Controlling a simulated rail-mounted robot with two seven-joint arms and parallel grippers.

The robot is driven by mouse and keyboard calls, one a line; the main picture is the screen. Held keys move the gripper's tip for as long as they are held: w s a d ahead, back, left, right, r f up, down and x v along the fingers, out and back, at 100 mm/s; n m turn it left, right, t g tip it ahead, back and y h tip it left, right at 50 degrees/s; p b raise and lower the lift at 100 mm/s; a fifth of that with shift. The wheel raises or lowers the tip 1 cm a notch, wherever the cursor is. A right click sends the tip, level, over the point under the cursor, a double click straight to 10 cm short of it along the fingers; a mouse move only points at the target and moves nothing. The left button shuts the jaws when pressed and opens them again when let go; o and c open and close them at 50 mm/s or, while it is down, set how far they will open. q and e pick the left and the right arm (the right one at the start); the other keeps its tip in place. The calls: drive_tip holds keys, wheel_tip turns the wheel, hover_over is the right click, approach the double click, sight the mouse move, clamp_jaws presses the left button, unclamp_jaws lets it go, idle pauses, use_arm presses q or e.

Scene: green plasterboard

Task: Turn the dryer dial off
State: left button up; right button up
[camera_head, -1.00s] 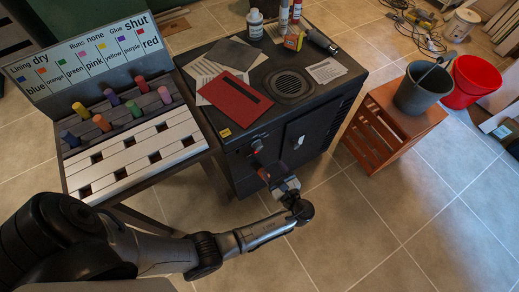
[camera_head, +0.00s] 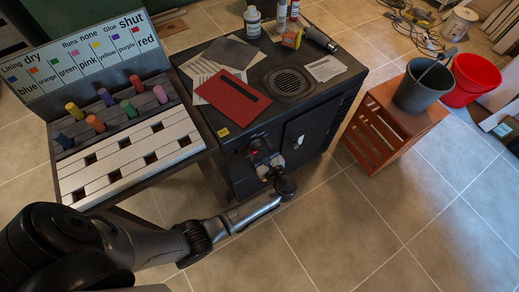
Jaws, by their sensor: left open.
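The dryer is a dark box-shaped cabinet (camera_head: 322,125) with a round grille (camera_head: 288,82) on its top. My left gripper (camera_head: 262,150) is at the cabinet's front face, at the upper left of that face. A small red part shows right by the fingers. The dial itself is largely hidden by the gripper, and I cannot tell whether the fingers touch it. My left gripper is open. My right gripper is not in view.
Red and grey sheets, bottles and a small box lie on the cabinet top. A pegboard (camera_head: 140,150) with coloured pegs and a label panel stands at left. The tiled floor in front is clear.

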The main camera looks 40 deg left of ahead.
use_arm(q)
drive_tip(key=shift+c, duration=0.3)
drive_tip(key=c, duration=0.9)
drive_tip(key=n, duration=0.3)
drive_tip(key=shift+p, duration=0.3)
drive_tip(key=n, duration=0.3)
drive_tip(key=shift+n, duration=1)
drive_tip(key=o, duration=1)
drive_tip(key=shift+c, duration=0.2)
